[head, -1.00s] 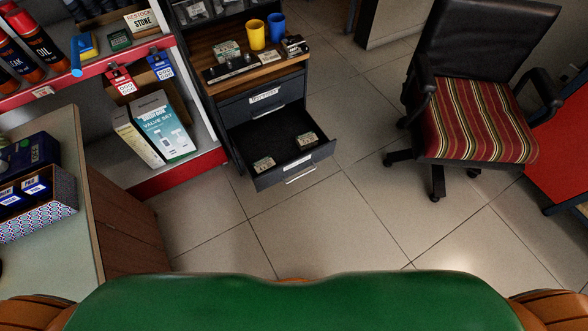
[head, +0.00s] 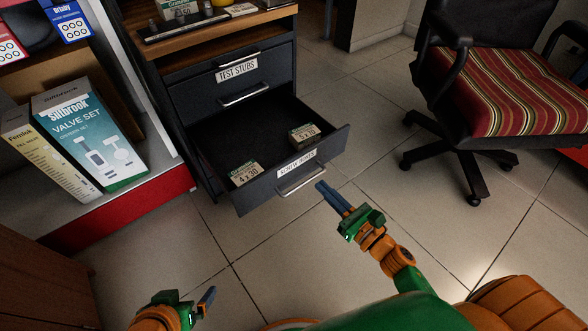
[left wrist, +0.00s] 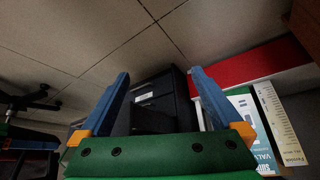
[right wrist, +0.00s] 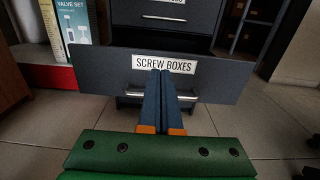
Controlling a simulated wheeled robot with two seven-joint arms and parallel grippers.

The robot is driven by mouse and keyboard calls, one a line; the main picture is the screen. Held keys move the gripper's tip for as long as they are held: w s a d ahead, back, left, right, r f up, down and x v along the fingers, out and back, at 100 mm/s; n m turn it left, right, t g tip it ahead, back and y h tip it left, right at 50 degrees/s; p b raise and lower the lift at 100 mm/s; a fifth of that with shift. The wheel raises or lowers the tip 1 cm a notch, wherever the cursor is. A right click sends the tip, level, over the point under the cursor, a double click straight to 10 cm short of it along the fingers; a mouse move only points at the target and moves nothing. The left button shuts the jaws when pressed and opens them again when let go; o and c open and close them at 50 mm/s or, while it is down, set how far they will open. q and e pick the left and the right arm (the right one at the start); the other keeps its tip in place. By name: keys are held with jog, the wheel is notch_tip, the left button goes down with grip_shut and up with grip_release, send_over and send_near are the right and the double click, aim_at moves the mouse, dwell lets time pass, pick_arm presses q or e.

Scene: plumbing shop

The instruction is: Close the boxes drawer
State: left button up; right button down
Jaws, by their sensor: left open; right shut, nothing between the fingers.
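The open drawer (head: 258,193) is the lower dark grey one of the cabinet, pulled far out, with two small boxes (head: 245,173) (head: 303,134) inside. Its front, labelled SCREW BOXES, shows in the right wrist view (right wrist: 225,83) with a silver handle. My right gripper (head: 325,191) is shut and empty, its blue fingertips pointing at the drawer front close by the handle; in the right wrist view they overlap the label and handle, and I cannot tell whether they touch. My left gripper (head: 205,300) is open and empty, low and in front of the cabinet, away from the drawer.
A closed TEST STUBS drawer (head: 200,92) is above. A shelf (head: 170,198) with a Valve Set box (head: 90,135) stands left of the cabinet. A striped office chair (head: 515,90) stands at right. Tiled floor before the drawer is clear.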

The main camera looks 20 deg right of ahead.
aim_at(294, 159)
jog(key=b+x, duration=0.1)
jog(key=x, duration=0.7)
jog(key=shift+w+a+f, duration=0.1)
jog(key=shift+w+f, duration=0.05)
jog(key=shift+w, duration=0.2)
pick_arm(q)
jog(key=w+d+r+t+h, duration=0.1)
jog(key=w+d+r+t, duration=0.1)
jog(key=w+r+t, duration=0.4)
jog(key=shift+w+d+r+m, duration=0.35)
jog(key=shift+w+r, duration=0.4)
jog(key=shift+w, duration=0.5)
pick_arm(e)
jog(key=shift+w+a, duration=0.1)
jog(key=shift+w, duration=0.05)
pick_arm(q)
jog(key=shift+b, duration=0.3)
